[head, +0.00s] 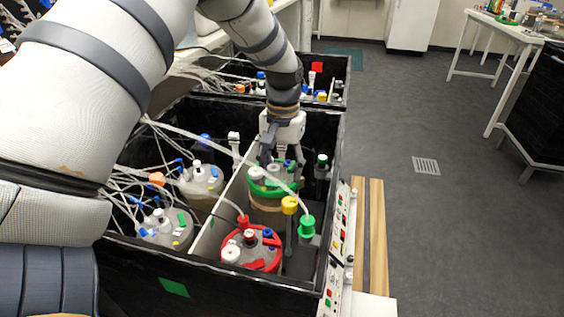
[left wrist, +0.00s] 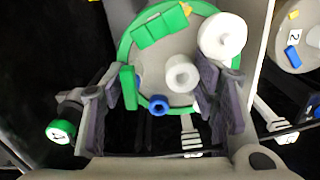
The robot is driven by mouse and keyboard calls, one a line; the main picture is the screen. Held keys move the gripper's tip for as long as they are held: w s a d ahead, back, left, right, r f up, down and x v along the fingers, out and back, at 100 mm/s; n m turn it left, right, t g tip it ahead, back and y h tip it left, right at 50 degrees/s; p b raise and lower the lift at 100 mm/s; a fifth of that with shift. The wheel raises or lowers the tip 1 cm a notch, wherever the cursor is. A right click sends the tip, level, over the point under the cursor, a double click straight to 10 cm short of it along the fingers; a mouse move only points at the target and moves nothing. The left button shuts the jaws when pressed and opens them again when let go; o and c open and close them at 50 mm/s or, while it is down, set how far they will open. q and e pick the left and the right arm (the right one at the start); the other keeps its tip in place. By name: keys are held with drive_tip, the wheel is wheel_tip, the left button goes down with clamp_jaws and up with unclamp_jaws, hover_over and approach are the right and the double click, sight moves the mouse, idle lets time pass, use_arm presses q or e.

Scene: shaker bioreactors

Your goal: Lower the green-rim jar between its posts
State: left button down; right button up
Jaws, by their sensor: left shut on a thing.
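The green-rim jar (head: 266,203) is in the right half of the black box, behind the red-rim jar. Its green rim, white caps and blue cap also show in the left wrist view (left wrist: 165,52). My left gripper (head: 272,158) comes down from above and is shut on the jar's top. In the left wrist view its two dark fingers (left wrist: 163,108) stand on either side of the lid. The jar's base is hidden. My right gripper is not in view.
The red-rim jar (head: 250,254) stands close in front. A light divider (head: 216,226) separates two more tubed jars (head: 200,180) on the left. Tubes cross the box; another box (head: 335,65) lies behind.

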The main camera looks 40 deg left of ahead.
sight(281, 177)
use_arm(q)
drive_tip(key=shift+r, duration=0.2)
idle(0.3)
drive_tip(key=shift+f, duration=1)
idle(0.9)
drive_tip(key=shift+f, duration=0.9)
idle(0.6)
